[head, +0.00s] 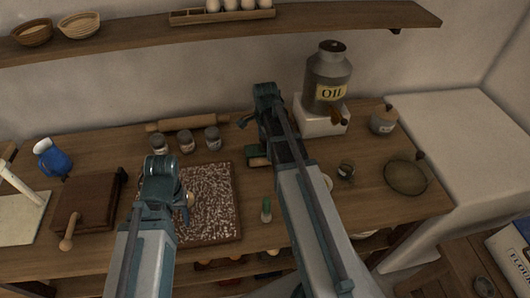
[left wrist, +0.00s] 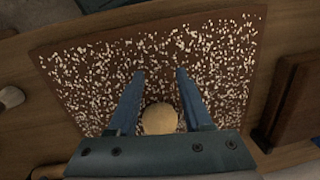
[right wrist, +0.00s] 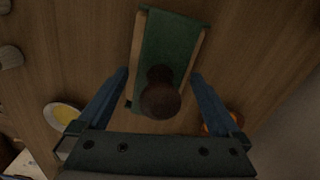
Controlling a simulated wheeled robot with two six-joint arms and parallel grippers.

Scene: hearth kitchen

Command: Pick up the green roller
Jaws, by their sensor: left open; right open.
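The green roller (right wrist: 172,40) shows in the right wrist view as a green body with pale wooden side strips and a dark round knob. In the head view only part of it (head: 257,150) shows, beside and under my right gripper. My right gripper (right wrist: 160,77) is open, with the knob in the gap between its fingers; I cannot tell whether they touch it. My left gripper (left wrist: 157,72) is open over a dark board with pale speckles (head: 222,232). A tan round knob (left wrist: 160,119) shows between its fingers.
Several grey jars (head: 186,142) and a rolling pin (head: 187,123) stand behind the board. A small green-topped item (head: 266,210) is in front of the roller. An oil can (head: 328,75) on a white block and a shelf (head: 350,15) are behind. A dark plate (head: 405,177) lies right.

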